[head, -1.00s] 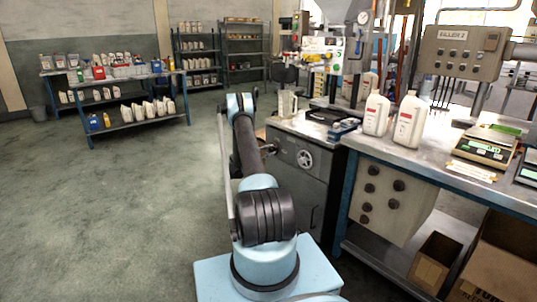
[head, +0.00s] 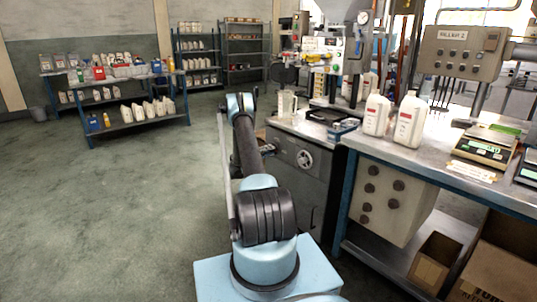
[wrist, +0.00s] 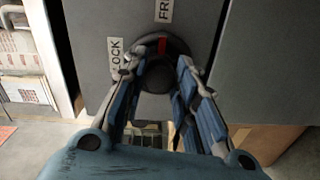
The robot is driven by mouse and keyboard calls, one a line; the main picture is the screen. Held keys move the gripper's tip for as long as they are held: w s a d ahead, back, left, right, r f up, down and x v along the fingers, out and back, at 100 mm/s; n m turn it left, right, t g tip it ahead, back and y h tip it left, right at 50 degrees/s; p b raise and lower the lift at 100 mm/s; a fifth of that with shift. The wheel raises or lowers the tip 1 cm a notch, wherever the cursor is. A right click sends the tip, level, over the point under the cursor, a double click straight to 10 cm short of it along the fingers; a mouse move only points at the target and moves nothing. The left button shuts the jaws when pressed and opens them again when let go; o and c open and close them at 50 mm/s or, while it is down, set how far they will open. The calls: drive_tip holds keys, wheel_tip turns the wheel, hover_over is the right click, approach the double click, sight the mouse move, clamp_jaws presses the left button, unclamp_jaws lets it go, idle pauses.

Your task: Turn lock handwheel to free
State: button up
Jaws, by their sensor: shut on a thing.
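The dark round lock handwheel (wrist: 160,78) shows in the wrist view on a grey panel. A red mark on its upper rim points up toward a white label (wrist: 165,10) reading "FR", cut off by the frame's edge. A second label reading "LOCK" (wrist: 116,58) is to the left of the wheel. My gripper (wrist: 156,68) has a blue finger on each side of the wheel and is shut on it. The fingers hide part of its sides. In the head view my gripper and this handwheel cannot be made out beyond my arm.
In the head view a grey cabinet (head: 298,178) carries a separate silver handwheel (head: 304,159). A steel workbench (head: 450,168) with white jugs (head: 410,121) and scales stands at the right. The floor at left is clear up to a bottle shelf (head: 125,117).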

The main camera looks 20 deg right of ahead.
drive_tip(key=shift+s+d+f, duration=0.1)
drive_tip(key=shift+s+f, duration=0.05)
drive_tip(key=shift+s, duration=0.05)
idle(0.3)
drive_tip(key=o, duration=1.1)
drive_tip(key=shift+f, duration=0.1)
drive_tip(key=shift+w, duration=0.1)
drive_tip(key=v, duration=1.2)
